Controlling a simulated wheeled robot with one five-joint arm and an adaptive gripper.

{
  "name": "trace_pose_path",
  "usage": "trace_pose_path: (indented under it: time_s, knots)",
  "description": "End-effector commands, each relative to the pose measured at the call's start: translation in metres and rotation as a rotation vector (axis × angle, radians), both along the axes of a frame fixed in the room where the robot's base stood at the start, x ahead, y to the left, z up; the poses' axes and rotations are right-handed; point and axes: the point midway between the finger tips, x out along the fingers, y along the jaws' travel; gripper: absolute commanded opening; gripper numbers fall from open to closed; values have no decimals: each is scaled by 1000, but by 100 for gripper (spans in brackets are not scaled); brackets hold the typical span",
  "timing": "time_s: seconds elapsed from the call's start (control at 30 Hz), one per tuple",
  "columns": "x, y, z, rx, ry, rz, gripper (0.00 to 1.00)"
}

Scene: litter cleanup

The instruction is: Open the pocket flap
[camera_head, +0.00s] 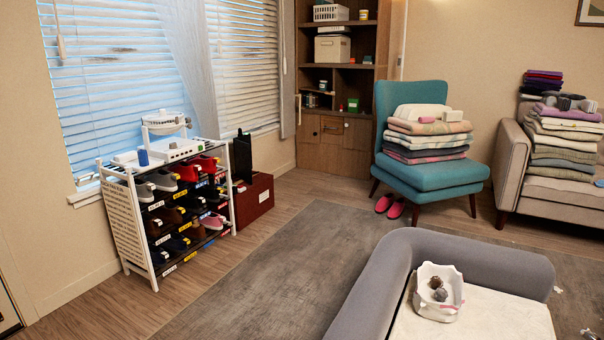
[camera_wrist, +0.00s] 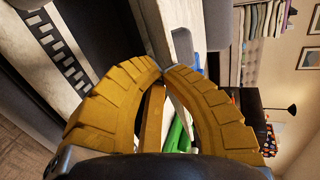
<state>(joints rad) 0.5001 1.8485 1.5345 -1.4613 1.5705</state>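I cannot make out a pocket flap for certain in either view. My gripper (camera_wrist: 164,72) shows in the wrist view as two ridged yellow fingers. They bow apart in the middle and their tips come together, so it looks shut. I cannot tell whether anything thin is pinched between the tips. Through the gap between the fingers I see a brown strip (camera_wrist: 152,118) and a green item (camera_wrist: 176,135), apparently beyond the fingers. My gripper does not show in the head view.
A shoe rack (camera_head: 128,222) stands under the window, beside a dark red box (camera_head: 254,200). A teal chair (camera_head: 432,176) and a sofa (camera_head: 510,165) hold folded textiles. A grey padded bed (camera_head: 372,280) with a white container (camera_head: 437,312) is in front. The grey rug (camera_head: 290,250) has clear room.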

Motion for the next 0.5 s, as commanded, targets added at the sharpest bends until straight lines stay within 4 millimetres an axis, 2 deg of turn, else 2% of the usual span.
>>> trace_pose_path:
  time_s: [0.3,0.5]
  knots:
    - [8,-5,17,-1,-2,0,0]
    - [10,-5,18,0,0,0,0]
